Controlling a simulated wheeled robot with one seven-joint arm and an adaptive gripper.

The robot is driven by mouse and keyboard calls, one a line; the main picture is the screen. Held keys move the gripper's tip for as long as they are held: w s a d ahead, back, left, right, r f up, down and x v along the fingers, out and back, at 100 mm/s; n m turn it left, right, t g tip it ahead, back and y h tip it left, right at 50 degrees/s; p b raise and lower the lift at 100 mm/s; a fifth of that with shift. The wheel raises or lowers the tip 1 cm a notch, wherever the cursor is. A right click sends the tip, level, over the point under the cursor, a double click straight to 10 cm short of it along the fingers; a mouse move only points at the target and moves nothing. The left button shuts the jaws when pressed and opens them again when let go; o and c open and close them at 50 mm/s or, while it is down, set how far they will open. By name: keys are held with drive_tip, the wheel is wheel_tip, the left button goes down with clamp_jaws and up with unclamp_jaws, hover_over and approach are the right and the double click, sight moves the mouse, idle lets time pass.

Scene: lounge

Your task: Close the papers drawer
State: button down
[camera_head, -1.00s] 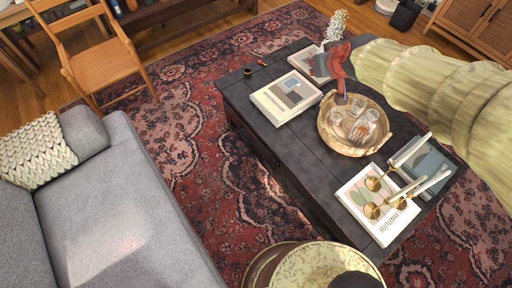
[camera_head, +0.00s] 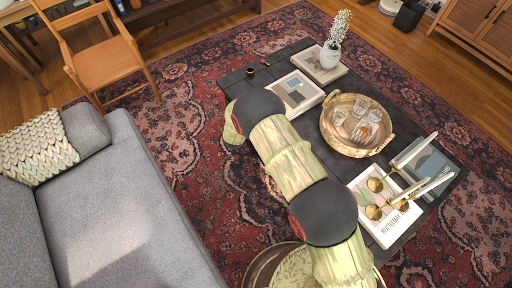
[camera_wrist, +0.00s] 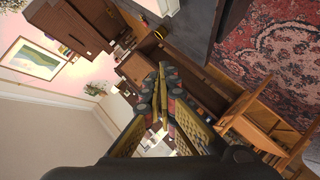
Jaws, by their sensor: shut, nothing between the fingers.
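The dark coffee table (camera_head: 318,152) stands on the rug in the head view. Its sofa-facing side is mostly covered by my arm, so I cannot make out the papers drawer or how far it is open. My gripper (camera_wrist: 162,72) shows in the wrist view, with its fingers together and nothing between them. In the head view my arm bends over the table's near-left side, and the gripper itself is hidden behind it. No contact between gripper and drawer is visible.
On the table are a round tray (camera_head: 335,143) with glasses, books (camera_head: 293,88), a potted plant (camera_head: 331,57) and a white book (camera_head: 401,229). A grey sofa (camera_head: 120,220) is at left, a wooden chair (camera_head: 103,63) behind. Rug floor between sofa and table is free.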

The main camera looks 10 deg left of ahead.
drive_tip(key=s+d+f+n+t+h, duration=0.1)
drive_tip(key=s+d+f+n+t, duration=0.15)
drive_tip(key=s+f, duration=0.85)
drive_tip(key=s+d+f+n+t, duration=0.2)
drive_tip(key=s+d+f+n, duration=0.2)
drive_tip(key=s+f, duration=0.75)
drive_tip(key=w+d+f+b, duration=0.2)
drive_tip(key=w+b, duration=0.2)
drive_tip(key=w, duration=1.1)
drive_tip(key=shift+w+d+f, duration=0.2)
